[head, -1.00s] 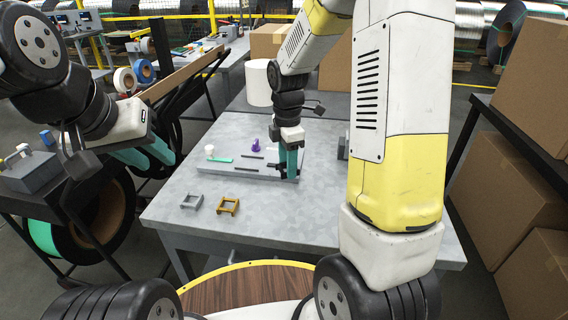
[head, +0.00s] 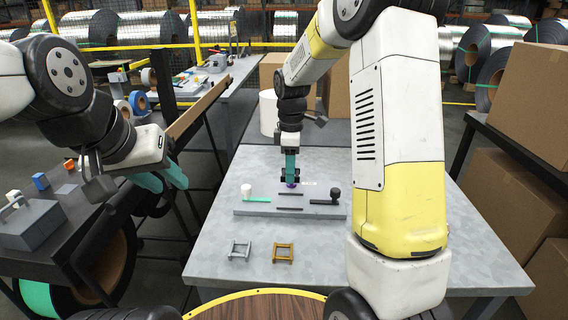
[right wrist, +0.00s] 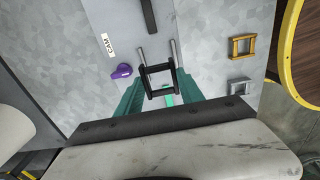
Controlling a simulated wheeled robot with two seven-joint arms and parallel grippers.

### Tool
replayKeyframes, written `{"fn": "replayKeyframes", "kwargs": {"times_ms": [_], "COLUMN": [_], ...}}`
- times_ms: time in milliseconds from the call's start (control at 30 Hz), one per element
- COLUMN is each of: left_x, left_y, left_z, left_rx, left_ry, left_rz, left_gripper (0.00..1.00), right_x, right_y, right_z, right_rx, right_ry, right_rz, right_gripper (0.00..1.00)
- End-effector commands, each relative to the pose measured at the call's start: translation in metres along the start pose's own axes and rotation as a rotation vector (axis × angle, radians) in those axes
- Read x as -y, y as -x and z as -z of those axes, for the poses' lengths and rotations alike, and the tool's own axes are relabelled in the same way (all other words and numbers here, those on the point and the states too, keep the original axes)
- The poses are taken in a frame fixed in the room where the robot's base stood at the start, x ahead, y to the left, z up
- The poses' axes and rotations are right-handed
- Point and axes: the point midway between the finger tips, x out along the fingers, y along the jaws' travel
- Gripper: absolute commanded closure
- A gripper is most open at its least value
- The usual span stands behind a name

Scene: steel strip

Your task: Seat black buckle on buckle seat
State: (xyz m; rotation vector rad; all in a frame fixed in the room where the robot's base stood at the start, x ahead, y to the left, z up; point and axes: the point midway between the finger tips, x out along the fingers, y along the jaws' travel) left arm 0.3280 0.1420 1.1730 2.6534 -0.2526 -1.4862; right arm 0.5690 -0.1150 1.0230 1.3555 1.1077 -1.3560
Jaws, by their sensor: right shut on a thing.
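The black buckle (right wrist: 160,82), a rectangular frame, is between the green fingers of my right gripper (right wrist: 158,95) in the right wrist view. In the head view the right gripper (head: 291,180) is over the middle of the grey fixture board (head: 265,211), in front of the purple cam. Two thin parallel bars (right wrist: 173,52) lie on the board beside the buckle; I cannot tell whether it touches them. No part is clearly identifiable as the buckle seat. My left gripper (head: 162,181) is open and empty, left of the table.
A silver frame (head: 239,250) and a gold frame (head: 284,253) lie near the table's front. The board carries a white knob (head: 246,189) with a green lever, a black knob (head: 335,193) with a black lever, and a purple cam (right wrist: 121,71). The front table surface is mostly clear.

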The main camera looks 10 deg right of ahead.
Motion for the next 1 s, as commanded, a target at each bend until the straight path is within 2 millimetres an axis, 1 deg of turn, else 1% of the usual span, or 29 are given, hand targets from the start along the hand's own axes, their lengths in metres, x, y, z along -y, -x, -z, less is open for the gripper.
{"fn": "replayKeyframes", "kwargs": {"times_ms": [100,233,500,700,833,1000], "left_x": [0.000,0.000,0.000,0.000,0.000,0.000], "left_y": [0.000,0.000,0.000,0.000,0.000,0.000], "left_z": [0.000,0.000,0.000,0.000,0.000,0.000], "left_rx": [0.000,0.000,0.000,0.000,0.000,0.000], "left_ry": [0.000,0.000,0.000,0.000,0.000,0.000], "left_rz": [0.000,0.000,0.000,0.000,0.000,0.000], "left_gripper": [0.66,0.66,0.66,0.66,0.66,0.66], "right_x": [0.000,0.000,0.001,0.000,0.000,0.000], "right_y": [-0.001,-0.009,-0.035,-0.051,-0.057,-0.060], "right_z": [0.000,0.000,-0.001,0.000,0.000,0.000], "right_rx": [0.000,0.001,0.001,0.001,0.000,0.000], "right_ry": [0.000,0.000,0.000,0.001,0.001,0.001], "right_rz": [0.001,0.001,0.002,0.001,0.000,0.001], "right_gripper": [0.95,0.95,0.95,0.95,0.95,0.95]}}
